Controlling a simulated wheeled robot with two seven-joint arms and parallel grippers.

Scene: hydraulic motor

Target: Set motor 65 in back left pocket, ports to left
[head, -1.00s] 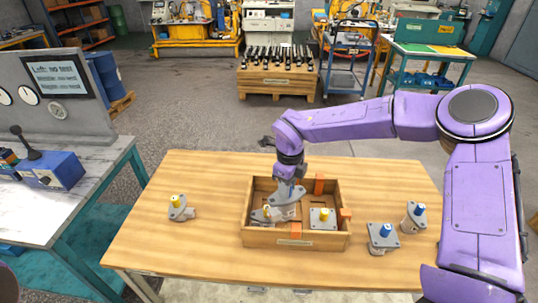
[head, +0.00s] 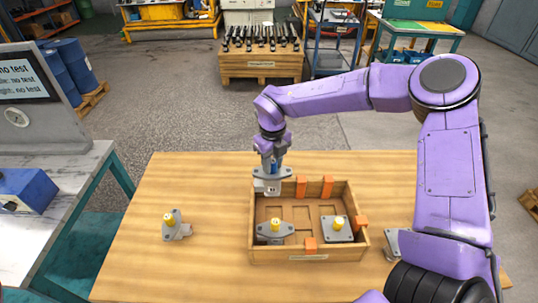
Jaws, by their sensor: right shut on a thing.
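My right gripper (head: 272,160) is shut on a grey motor with a blue shaft and an oval flange (head: 271,174). The motor hangs upright over the back left corner of the wooden tray (head: 308,256), with its lower body at about the height of the tray's back wall. Whether it touches the tray I cannot tell. The direction of its ports is too small to read for sure. The back left pocket is partly hidden behind the tray wall and motor. My left gripper is not in view.
In the tray, an oval-flanged motor with a yellow shaft (head: 274,233) sits front left and a square-flanged one (head: 337,236) front right. Orange blocks (head: 328,186) stand at the walls. Another yellow-shafted motor (head: 174,226) lies left on the table; one grey motor (head: 392,242) is partly behind my arm.

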